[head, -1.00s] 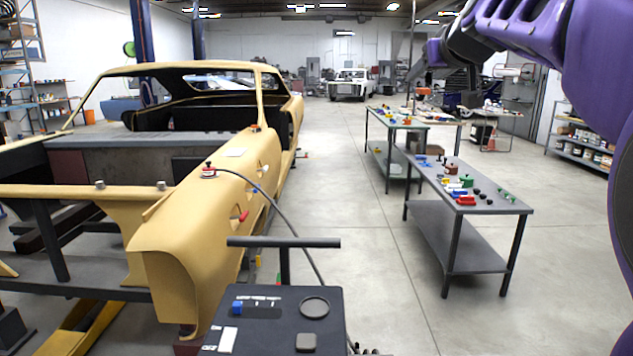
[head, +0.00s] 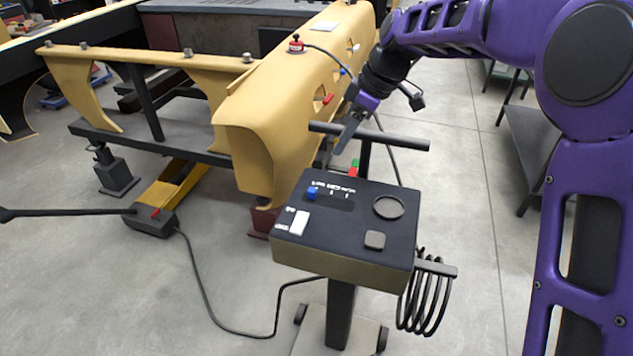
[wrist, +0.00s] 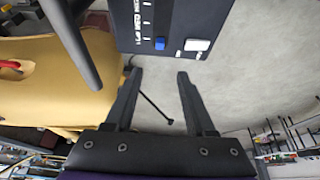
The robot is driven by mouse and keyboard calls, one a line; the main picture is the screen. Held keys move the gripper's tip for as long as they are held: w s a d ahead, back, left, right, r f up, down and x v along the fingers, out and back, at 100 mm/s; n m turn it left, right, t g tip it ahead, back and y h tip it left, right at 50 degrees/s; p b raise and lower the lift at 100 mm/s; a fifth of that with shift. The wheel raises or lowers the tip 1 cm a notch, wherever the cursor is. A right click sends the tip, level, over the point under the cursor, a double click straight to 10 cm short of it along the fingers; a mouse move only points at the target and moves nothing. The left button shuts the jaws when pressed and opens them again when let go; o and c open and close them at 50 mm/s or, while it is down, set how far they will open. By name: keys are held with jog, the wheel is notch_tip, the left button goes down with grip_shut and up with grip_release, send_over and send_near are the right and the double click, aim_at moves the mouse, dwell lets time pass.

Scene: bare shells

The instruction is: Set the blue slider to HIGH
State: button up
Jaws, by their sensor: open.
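The blue slider (head: 312,194) is a small blue knob at the left end of a dark slot on top of a black control box (head: 345,250). Small white lettering runs above the slot, too small to read in the head view. In the wrist view the blue slider (wrist: 160,43) sits near the box's lower edge, beyond my fingertips. My gripper (head: 350,135) is above and behind the box, near its handlebar. In the wrist view my gripper (wrist: 160,75) shows two dark fingers spread apart with nothing between them.
A white rocker switch (head: 299,222), a round dark dial (head: 389,207) and a grey square button (head: 375,240) share the box top. A dark handlebar (head: 400,141) crosses behind the box. A yellow car body (head: 250,140) stands behind left. A coiled cable (head: 425,300) hangs at right.

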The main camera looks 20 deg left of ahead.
aim_at(314, 190)
jog(key=x, duration=1.7)
jog(key=shift+w+a, duration=0.1)
jog(key=shift+c, duration=0.3)
grip_shut()
jog(key=shift+b, duration=0.3)
